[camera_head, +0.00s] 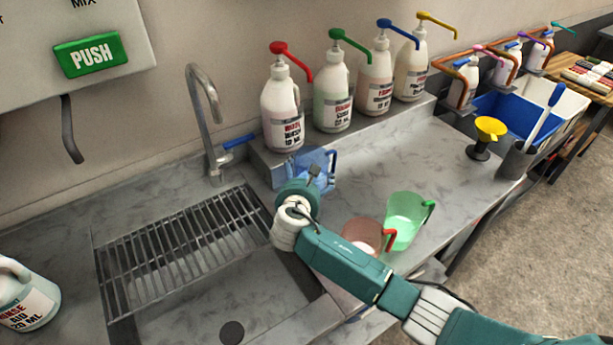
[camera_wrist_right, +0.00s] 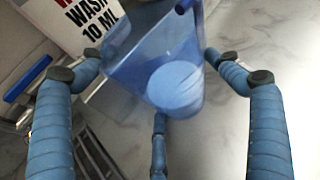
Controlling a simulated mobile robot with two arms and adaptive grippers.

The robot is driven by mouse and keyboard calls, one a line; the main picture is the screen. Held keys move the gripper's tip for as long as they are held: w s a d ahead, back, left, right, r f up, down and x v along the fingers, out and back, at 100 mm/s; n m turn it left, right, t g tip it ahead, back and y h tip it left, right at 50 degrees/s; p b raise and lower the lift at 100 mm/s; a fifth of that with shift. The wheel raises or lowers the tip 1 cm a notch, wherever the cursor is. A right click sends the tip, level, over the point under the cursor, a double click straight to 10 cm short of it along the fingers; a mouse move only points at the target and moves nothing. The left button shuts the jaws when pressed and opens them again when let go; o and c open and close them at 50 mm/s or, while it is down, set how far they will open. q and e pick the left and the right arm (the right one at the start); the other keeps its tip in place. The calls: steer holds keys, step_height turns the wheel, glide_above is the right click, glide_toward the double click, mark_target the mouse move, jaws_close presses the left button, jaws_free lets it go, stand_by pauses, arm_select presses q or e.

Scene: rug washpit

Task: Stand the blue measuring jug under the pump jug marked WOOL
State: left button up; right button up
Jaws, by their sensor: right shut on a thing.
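The blue measuring jug (camera_head: 316,158) is clear blue and stands out in front of the ledge, below the red-topped pump jug (camera_head: 282,110). My right gripper (camera_head: 314,174) is shut on the blue jug, which also shows between the fingers in the right wrist view (camera_wrist_right: 165,55). The red-topped pump jug's label reads WASH 10 ML; its first word is blurred in the head view and cut off in the wrist view (camera_wrist_right: 88,12). I cannot tell whether the blue jug touches the counter. My left gripper is not in view.
Green (camera_head: 333,100), blue (camera_head: 376,85) and yellow-topped (camera_head: 410,65) pump jugs share the ledge. A red jug (camera_head: 362,233) and green jug (camera_head: 405,218) stand near my right arm.

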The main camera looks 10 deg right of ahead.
steer(key=shift+r, duration=0.15)
steer(key=o, duration=1.1)
steer(key=shift+f, duration=0.2)
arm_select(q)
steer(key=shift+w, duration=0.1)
arm_select(e)
steer(key=shift+o, duration=0.6)
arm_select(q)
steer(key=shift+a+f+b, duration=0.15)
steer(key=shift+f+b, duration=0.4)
arm_select(e)
steer(key=v, duration=1.2)
steer(key=shift+r, duration=0.1)
